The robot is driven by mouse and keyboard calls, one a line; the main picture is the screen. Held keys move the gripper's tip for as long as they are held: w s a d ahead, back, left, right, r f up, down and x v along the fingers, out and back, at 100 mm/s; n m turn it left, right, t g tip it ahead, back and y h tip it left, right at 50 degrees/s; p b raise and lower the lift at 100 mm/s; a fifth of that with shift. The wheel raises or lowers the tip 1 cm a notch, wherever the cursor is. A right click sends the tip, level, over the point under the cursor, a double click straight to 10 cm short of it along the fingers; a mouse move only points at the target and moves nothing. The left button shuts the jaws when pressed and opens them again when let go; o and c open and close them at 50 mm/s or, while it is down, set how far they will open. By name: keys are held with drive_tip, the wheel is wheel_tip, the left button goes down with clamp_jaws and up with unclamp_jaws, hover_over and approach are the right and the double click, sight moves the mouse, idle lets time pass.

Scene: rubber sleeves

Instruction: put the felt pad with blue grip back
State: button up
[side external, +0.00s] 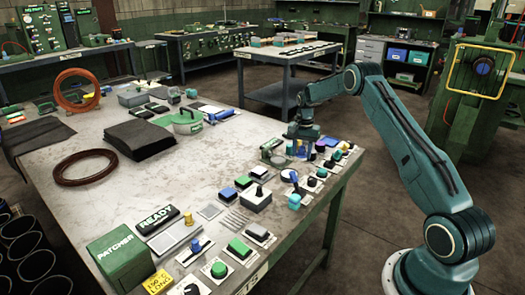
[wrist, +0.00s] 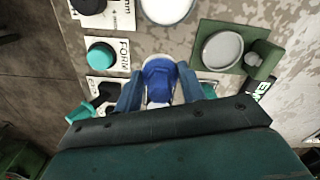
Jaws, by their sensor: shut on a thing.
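My gripper (wrist: 160,88) is shut on a blue grip (wrist: 158,76), with one blue-grey finger on each side of it. A thin pale edge shows around the far side of the grip; most of the felt pad under it is hidden by the grip and my fingers. In the side view my gripper (side external: 301,150) is low over the right part of the bench, among the controls. The held piece is small and partly hidden there, so I cannot tell whether it touches the bench.
A grey disc on a green plate (wrist: 222,50) is to the right, a teal button (wrist: 100,56) to the left. Several knobs crowd the bench edge; the bench middle (side external: 165,180) is clearer.

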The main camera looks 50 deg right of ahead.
sight(302, 154)
drive_tip(key=shift+f, duration=2.1)
drive_tip(key=shift+f, duration=0.15)
drive_tip(key=o, duration=0.9)
wheel_tip(302, 154, up, 12)
drive_tip(key=shift+r, duration=0.15)
drive_tip(key=shift+a+r, duration=0.1)
